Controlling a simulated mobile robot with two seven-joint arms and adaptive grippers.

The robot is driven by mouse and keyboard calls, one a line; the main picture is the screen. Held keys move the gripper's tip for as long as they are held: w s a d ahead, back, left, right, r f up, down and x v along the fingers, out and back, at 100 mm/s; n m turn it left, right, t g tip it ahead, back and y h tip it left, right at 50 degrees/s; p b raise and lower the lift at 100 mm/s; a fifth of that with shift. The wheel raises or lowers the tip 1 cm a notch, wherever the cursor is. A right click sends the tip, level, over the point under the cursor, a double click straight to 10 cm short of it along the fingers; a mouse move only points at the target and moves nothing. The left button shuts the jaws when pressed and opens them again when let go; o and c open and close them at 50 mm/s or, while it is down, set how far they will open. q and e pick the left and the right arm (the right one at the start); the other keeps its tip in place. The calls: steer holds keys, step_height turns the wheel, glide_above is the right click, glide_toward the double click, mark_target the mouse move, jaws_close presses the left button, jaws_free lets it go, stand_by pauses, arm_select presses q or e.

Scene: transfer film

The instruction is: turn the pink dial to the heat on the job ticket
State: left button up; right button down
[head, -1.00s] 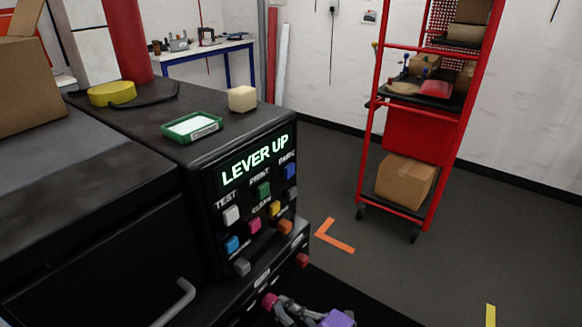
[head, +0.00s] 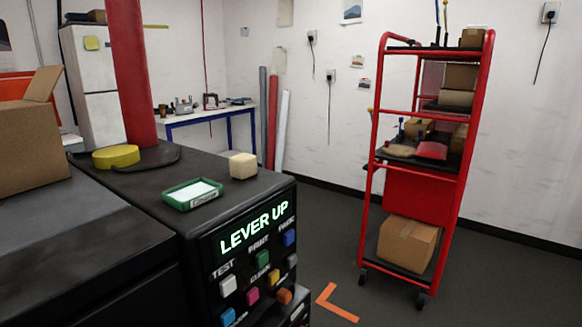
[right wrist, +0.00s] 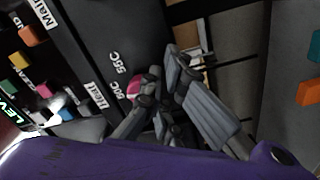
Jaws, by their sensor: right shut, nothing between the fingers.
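The pink dial (right wrist: 134,88) shows in the right wrist view on the black machine's face, partly hidden behind a fingertip. Printed marks "50C" and "55C" and a "Heat" label (right wrist: 97,97) are beside it. My right gripper (right wrist: 163,76) is shut and empty, its fingertips close beside the dial; I cannot tell whether they touch it. The dial's pointer cannot be made out. In the head view the black machine (head: 160,222) shows "LEVER UP" on its display (head: 254,229). No job ticket can be identified. My left gripper is in neither current view.
Several coloured buttons, including a pink one (head: 252,296), sit below the display. A green-rimmed tray (head: 192,194), a cream block (head: 243,166) and a yellow disc (head: 116,156) lie on the machine. A red cart (head: 420,190) stands right, with open floor between.

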steer(key=shift+p+v, duration=0.4)
steer(key=shift+v, duration=2.5)
